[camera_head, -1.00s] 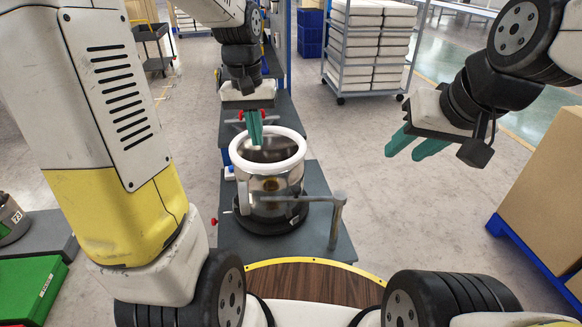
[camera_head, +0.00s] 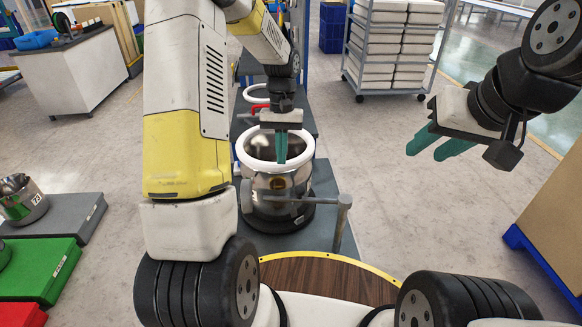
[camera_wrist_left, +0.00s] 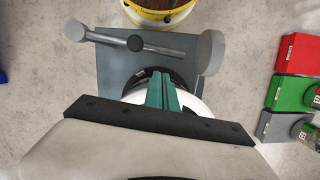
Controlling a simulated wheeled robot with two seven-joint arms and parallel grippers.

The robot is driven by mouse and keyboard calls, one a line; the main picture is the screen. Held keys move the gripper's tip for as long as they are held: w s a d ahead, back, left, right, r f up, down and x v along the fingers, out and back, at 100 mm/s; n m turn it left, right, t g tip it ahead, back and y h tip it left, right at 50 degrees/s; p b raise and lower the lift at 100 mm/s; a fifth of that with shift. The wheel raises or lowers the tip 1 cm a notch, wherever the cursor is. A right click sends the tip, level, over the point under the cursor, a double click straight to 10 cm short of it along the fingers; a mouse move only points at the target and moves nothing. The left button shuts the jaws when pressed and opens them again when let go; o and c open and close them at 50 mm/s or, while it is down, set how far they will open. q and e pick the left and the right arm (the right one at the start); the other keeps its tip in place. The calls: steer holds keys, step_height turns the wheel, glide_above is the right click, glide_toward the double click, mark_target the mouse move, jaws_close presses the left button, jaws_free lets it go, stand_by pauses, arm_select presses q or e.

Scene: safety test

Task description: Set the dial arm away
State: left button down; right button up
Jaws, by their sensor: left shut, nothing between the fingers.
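The dial arm is a grey horizontal bar (camera_head: 300,199) joined to an upright post (camera_head: 342,222), in front of the white-rimmed silver pot (camera_head: 265,184). In the left wrist view the bar (camera_wrist_left: 165,49) has a black knob in its middle and a big round grey end at the right. My left gripper (camera_head: 281,161) points down over the pot's opening, shut and empty, apart from the bar. Its teal fingers (camera_wrist_left: 162,75) show just below the bar in the left wrist view. My right gripper (camera_head: 424,154) hangs empty at the right, fingers apart.
The pot stands on a dark grey stand (camera_head: 325,181); another white ring (camera_head: 256,94) shows behind it. Green (camera_head: 45,270) and grey (camera_head: 85,215) blocks lie at the left. A cardboard box (camera_head: 550,208) is at the right. Floor is open between stand and box.

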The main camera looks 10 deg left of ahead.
mark_target(297, 194)
arm_select(q)
steer(key=x, duration=1)
